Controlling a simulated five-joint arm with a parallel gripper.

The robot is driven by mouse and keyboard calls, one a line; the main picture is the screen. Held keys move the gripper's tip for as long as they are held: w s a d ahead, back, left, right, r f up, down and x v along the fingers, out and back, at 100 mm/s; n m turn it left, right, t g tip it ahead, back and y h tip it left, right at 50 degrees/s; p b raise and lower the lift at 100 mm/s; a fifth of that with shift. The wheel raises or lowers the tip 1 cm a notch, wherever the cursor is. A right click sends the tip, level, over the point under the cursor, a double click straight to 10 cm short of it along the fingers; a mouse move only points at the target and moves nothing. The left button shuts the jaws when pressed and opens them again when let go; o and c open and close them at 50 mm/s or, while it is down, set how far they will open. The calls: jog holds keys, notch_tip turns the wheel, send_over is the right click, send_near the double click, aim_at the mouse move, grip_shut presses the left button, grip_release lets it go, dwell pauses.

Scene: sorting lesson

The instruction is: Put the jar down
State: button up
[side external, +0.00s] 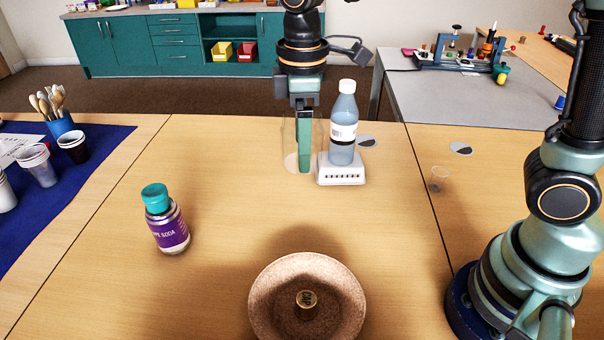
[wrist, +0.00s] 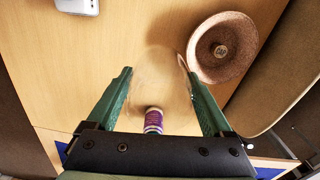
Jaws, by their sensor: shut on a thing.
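A clear, see-through jar (side external: 290,145) is between the fingers of my gripper (side external: 304,165), upright in the side view. My gripper is shut on it. In the wrist view the jar (wrist: 155,75) shows as a faint transparent round shape between the two green fingers (wrist: 158,85). The jar's base is at or close to the table top; I cannot tell whether it touches. One finger covers part of the jar in the side view.
A clear bottle (side external: 343,120) stands on a white scale (side external: 342,175) just right of the jar. A purple-labelled bottle (side external: 168,225) stands left, and a cork-coloured bowl (side external: 270,315) holding a small brass weight (side external: 306,300) is in front. A small clear cup (side external: 438,180) is right. Table between them is clear.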

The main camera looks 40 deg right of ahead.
jog(key=d+m, duration=0.3)
jog(key=d, duration=0.4)
jog(key=d+f+m, duration=0.1)
jog(key=d+m, duration=0.3)
jog(key=d, duration=0.3)
jog(key=d+f+m, duration=0.1)
jog(key=d+m, duration=0.2)
jog(key=d, duration=0.4)
jog(key=shift+w+d, duration=0.1)
jog(key=shift+w, duration=0.1)
jog(key=w+d+r+m, duration=0.1)
jog(key=w+d+m, duration=0.15)
jog(key=d, duration=0.55)
jog(key=w+d+r+m, duration=0.15)
jog(key=d+m, duration=0.25)
jog(key=d, duration=0.5)
jog(key=w+d+m, duration=0.3)
jog(key=d, duration=0.5)
jog(key=f, duration=1.9)
jog(key=shift+s+d+f, duration=0.2)
jog(key=shift+f, duration=0.1)
jog(key=shift+f, duration=0.15)
jog(key=o, duration=1.3)
